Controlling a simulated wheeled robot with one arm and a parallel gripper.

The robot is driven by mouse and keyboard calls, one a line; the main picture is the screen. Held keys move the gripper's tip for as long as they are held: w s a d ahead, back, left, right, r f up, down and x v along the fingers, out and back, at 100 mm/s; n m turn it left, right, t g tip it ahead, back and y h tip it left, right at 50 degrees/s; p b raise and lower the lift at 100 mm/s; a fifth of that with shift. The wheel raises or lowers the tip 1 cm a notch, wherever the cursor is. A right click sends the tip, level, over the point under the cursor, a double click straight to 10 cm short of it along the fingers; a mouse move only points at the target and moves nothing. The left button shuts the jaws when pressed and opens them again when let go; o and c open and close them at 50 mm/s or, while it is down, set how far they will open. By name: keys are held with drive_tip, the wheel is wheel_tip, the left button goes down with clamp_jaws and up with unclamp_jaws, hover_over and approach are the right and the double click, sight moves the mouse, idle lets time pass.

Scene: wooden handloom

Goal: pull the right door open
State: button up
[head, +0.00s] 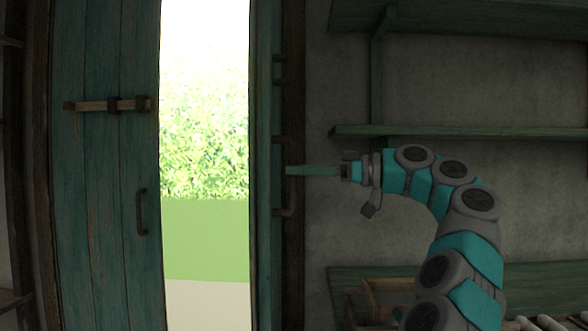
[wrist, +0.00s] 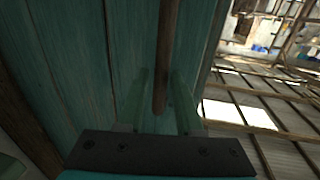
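The right door (head: 264,230) is a teal plank door that shows nearly edge-on in the head view, at the right side of a bright gap. Its dark handle (head: 287,211) stands out from the door's right-hand face. My gripper (head: 288,170) reaches in from the right at the handle's height. In the wrist view, the handle's brown bar (wrist: 167,50) runs between my two fingers (wrist: 161,75) in front of the teal planks (wrist: 80,50). The fingers are apart, one on each side of the bar, with a gap visible at the left one. Fingertip contact is unclear.
The left door (head: 95,200) has a wooden latch bar (head: 90,105) and a handle (head: 140,212). Greenery shows through the gap. Green shelves (head: 450,131) line the wall at the right, with a wooden box (head: 385,300) below, near my arm.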

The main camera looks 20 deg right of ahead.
drive_tip(key=v, duration=0.6)
drive_tip(key=shift+d, duration=0.15)
idle(0.4)
